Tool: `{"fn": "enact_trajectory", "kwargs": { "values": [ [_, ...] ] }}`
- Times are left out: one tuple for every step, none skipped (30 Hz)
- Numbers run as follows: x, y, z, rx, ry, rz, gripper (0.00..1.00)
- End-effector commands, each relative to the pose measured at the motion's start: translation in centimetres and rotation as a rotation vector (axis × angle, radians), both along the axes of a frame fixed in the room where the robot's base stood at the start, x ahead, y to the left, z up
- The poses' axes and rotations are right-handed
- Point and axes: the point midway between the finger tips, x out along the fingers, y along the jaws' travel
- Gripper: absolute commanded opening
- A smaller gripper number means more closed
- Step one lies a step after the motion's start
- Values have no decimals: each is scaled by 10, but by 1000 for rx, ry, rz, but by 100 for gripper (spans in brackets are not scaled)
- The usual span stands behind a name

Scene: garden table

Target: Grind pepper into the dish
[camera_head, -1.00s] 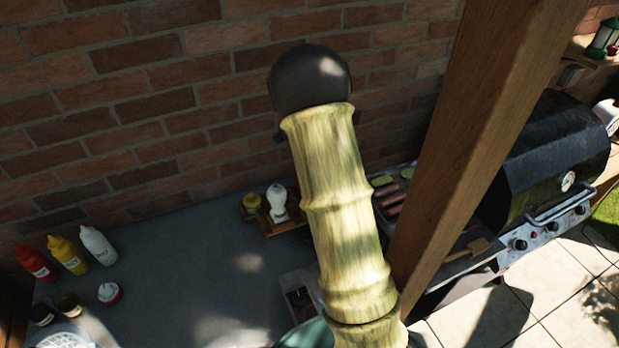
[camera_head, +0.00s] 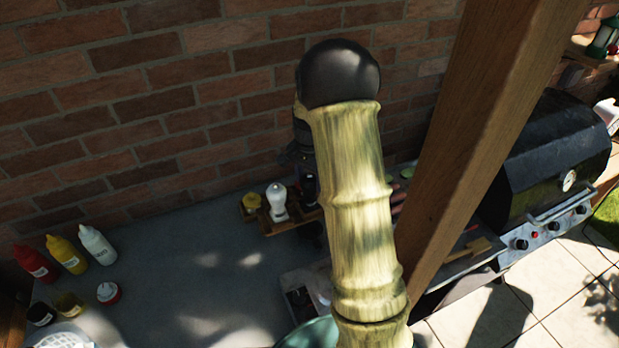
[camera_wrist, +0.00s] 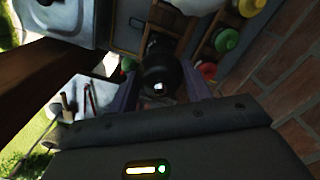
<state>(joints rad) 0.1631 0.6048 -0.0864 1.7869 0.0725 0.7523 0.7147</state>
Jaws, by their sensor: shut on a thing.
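My gripper (camera_wrist: 160,88) is shut on a dark, shiny, rounded thing (camera_wrist: 158,62), which looks like a black pepper mill, between its two fingers in the wrist view. Its lower part is hidden. In the head view my arm covers most of the gripper; a dark part of the wrist shows at the arm's left edge, near the wooden caddy (camera_head: 285,224). A white mill (camera_head: 277,203) stands in that caddy. A teal round dish (camera_head: 306,335) is partly seen at the bottom, cut off by my arm and the frame edge; I cannot tell its contents.
Red (camera_head: 36,264), yellow (camera_head: 66,255) and white (camera_head: 97,246) bottles stand at the left. A metal tray (camera_head: 300,293) lies beside my arm. A wooden post (camera_head: 490,130) and a black grill (camera_head: 550,150) are at the right. The counter's middle (camera_head: 200,285) is clear.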

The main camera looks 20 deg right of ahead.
Motion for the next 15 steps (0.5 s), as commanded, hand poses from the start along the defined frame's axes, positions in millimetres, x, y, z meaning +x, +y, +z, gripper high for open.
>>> {"fn": "enact_trajectory", "kwargs": {
  "values": [
    [0,0,0,-1,1,22,21],
    [0,0,0,-1,1,30,21],
    [0,0,0,-1,1,34,21],
    [0,0,0,-1,1,33,21],
    [0,0,0,-1,1,32,21],
    [0,0,0,-1,1,32,21],
    [0,0,0,-1,1,31,21],
    [0,0,0,-1,1,31,21],
    [0,0,0,-1,1,28,21],
    [0,0,0,-1,1,21,21],
    [0,0,0,0,1,9,21],
    [0,1,1,0,1,-17,21],
    [0,1,1,-1,2,-44,21],
    [0,1,2,-1,2,-78,21],
    [0,1,2,-1,2,-132,21]
  ]
}}
